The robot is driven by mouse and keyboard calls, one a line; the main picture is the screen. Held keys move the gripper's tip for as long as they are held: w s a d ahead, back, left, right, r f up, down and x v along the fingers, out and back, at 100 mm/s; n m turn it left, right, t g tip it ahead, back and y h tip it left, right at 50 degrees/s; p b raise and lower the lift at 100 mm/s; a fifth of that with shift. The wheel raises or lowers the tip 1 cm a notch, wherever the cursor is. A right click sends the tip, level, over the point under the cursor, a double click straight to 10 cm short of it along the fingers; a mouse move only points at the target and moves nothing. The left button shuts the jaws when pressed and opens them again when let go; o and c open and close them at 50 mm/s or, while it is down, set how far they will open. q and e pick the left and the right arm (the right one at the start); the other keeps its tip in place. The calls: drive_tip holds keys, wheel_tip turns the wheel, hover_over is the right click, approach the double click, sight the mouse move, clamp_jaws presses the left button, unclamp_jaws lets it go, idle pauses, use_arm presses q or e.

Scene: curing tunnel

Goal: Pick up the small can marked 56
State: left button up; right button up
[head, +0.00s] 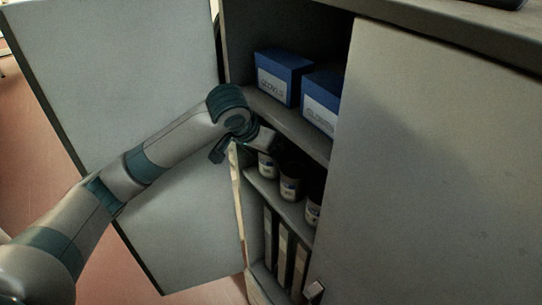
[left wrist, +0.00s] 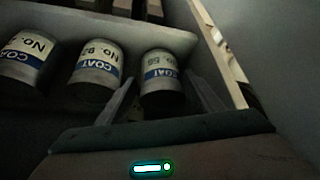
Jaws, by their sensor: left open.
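Three small cans with white and blue COAT labels stand in a row on the middle shelf. In the left wrist view they appear upside down: a right can (left wrist: 161,72), a middle can (left wrist: 97,68) and a left can (left wrist: 25,58). My right gripper is not in view.
The cans are on a cabinet shelf (head: 262,184). Blue boxes (head: 278,77) marked GLOVES stand on the shelf above, and binders (head: 283,250) below. An open door (head: 180,235) is at the left, a closed door (head: 440,170) at the right. The cabinet's side wall is close to the gripper.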

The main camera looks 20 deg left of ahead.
use_arm(q)
drive_tip(key=p+x, duration=0.1)
drive_tip(key=x, duration=0.1)
drive_tip(key=shift+w+d+f+p, duration=0.1)
drive_tip(key=shift+w+f+p, duration=0.05)
drive_tip(key=shift+w+p, duration=0.2)
drive_tip(key=shift+f, duration=0.3)
drive_tip(key=shift+w, duration=0.1)
drive_tip(key=c, duration=0.9)
